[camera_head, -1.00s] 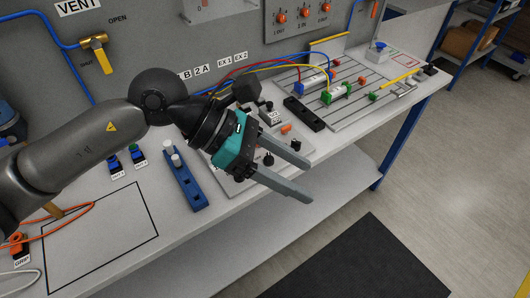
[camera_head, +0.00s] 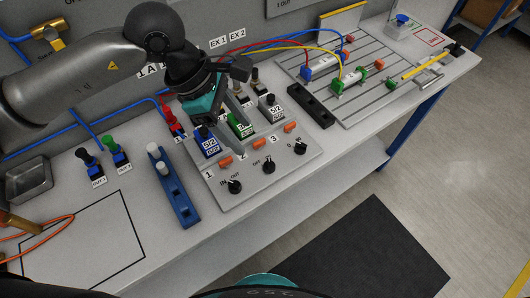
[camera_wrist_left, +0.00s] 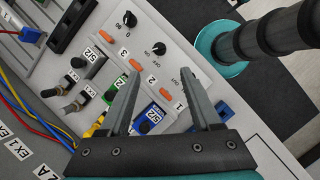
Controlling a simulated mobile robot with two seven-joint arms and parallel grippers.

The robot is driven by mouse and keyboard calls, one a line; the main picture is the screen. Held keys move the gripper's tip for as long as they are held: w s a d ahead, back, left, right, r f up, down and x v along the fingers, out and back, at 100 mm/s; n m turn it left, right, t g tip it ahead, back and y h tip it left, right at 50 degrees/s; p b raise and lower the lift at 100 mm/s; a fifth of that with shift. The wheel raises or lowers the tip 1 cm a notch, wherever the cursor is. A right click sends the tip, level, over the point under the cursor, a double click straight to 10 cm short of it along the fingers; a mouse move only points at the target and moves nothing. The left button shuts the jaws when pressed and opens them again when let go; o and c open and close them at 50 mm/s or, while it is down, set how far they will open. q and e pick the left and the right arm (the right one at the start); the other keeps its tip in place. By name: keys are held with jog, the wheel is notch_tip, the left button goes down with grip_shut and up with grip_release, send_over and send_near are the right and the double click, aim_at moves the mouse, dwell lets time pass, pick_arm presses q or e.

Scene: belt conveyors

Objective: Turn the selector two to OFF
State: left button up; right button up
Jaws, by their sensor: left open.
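A light grey control panel (camera_head: 222,192) carries a row of three black selector knobs. Selector two (camera_head: 268,167) is the middle knob, beside an OFF label; it also shows in the left wrist view (camera_wrist_left: 159,48), between OFF and ON markings. Its pointer direction is too small to tell. My left gripper (camera_head: 238,140) is open over the panel's valve rows, fingers pointing down. In the left wrist view its empty fingers (camera_wrist_left: 162,70) point towards selector two, which lies just beyond the tips, apart from them. My right gripper's jaws are not visible.
Selector one (camera_head: 234,187) and selector three (camera_head: 300,147) flank it. Orange parts (camera_head: 259,143) and blue and green valves (camera_head: 207,142) stand behind. A blue rail with white posts (camera_head: 178,193) is left. The bench's front edge is close to the knobs.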

aim_at(267, 164)
pick_arm(q)
jog(key=x, duration=1.1)
jog(key=shift+d+f, duration=0.1)
jog(key=shift+f, duration=0.2)
jog(key=shift+d+f, duration=0.2)
jog(key=shift+f, duration=0.25)
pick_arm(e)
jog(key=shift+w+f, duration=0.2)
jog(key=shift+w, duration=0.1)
pick_arm(q)
jog(key=c, duration=0.4)
grip_shut()
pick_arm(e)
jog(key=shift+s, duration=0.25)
